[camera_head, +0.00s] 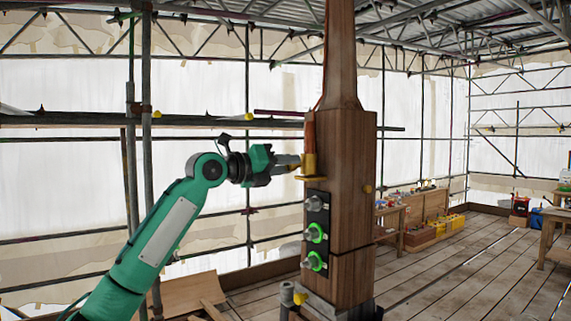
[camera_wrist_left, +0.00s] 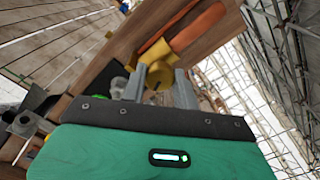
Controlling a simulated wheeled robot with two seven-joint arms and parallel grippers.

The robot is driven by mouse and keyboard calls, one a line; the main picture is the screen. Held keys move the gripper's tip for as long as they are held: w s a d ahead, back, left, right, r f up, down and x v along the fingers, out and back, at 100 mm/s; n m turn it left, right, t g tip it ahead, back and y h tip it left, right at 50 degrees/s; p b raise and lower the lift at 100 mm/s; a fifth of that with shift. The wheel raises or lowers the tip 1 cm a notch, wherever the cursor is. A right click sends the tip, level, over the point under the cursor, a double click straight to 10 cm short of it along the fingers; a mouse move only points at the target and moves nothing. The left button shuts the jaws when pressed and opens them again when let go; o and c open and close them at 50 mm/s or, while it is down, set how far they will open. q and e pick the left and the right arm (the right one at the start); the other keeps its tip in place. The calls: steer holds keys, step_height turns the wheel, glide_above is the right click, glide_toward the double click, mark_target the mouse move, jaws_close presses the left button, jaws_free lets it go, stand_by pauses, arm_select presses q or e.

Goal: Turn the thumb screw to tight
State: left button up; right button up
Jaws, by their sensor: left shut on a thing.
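A brown wooden post (camera_head: 345,220) stands upright at centre in the head view. On its left face is a brass fitting (camera_head: 309,163) with a small flange and a copper-orange rod (camera_head: 310,130) above it. My left gripper (camera_head: 297,162) reaches in level from the left, its fingers at the brass fitting. In the left wrist view the gripper (camera_wrist_left: 160,84) is shut on a yellow brass piece (camera_wrist_left: 159,77), which looks like the thumb screw. Its tightness cannot be read. The orange rod also shows in the wrist view (camera_wrist_left: 197,27). My right gripper is not in view.
Below the fitting, a dark plate (camera_head: 326,215) carries three silver knobs; the lower two have green rings. A clamp-like part (camera_head: 291,295) stands at the post's foot. Scaffold poles (camera_head: 146,150) rise behind my left arm. Open plank floor (camera_head: 440,275) lies to the right, with benches.

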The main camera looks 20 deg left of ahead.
arm_select(q)
steer(key=shift+f+m, duration=0.2)
steer(key=shift+m, duration=2.1)
steer(key=shift+d, duration=0.1)
steer(key=o, duration=1)
steer(key=shift+r+p, duration=0.1)
steer(key=shift+p, duration=0.2)
steer(key=shift+s, duration=0.1)
